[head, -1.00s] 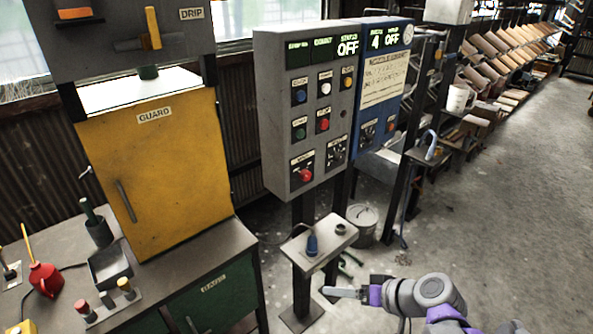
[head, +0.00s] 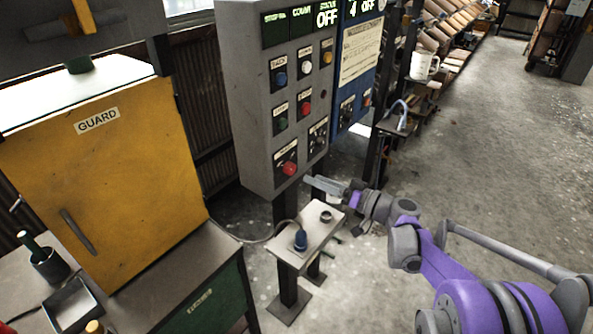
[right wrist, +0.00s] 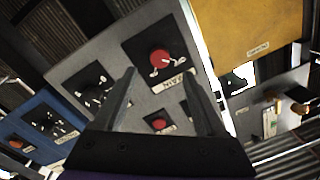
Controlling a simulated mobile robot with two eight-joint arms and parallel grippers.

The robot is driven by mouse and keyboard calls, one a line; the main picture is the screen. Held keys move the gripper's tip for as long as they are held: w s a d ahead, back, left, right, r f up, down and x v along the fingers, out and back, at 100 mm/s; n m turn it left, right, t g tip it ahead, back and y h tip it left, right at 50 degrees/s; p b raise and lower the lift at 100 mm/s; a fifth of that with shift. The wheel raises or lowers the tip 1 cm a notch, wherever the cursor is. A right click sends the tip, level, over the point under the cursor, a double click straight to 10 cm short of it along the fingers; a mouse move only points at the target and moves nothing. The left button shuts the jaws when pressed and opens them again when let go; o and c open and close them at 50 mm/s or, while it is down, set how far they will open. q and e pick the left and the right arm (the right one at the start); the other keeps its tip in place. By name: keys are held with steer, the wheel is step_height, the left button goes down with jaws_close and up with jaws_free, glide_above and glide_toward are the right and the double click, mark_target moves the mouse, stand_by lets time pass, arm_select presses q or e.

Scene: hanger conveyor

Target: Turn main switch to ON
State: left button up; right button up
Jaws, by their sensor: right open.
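The grey control panel (head: 250,110) stands on a post in the middle of the head view. Its display reads OFF. A red rotary knob (head: 290,168) sits on a black plate at its lower left; I take it for the main switch. The knob also shows in the right wrist view (right wrist: 160,58), upside down, beyond the fingertips. My right gripper (head: 312,186) is open and empty, just below and right of the panel's lower edge, apart from the knob. My left gripper is not in view.
A black dial (head: 317,136) sits right of the red knob. A blue panel (head: 352,100) adjoins on the right, a yellow guard cabinet (head: 110,190) on the left. Floor is open at right.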

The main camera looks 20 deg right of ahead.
mark_target(293, 170)
steer(key=x, duration=0.7)
steer(key=shift+s, duration=0.1)
jaws_close()
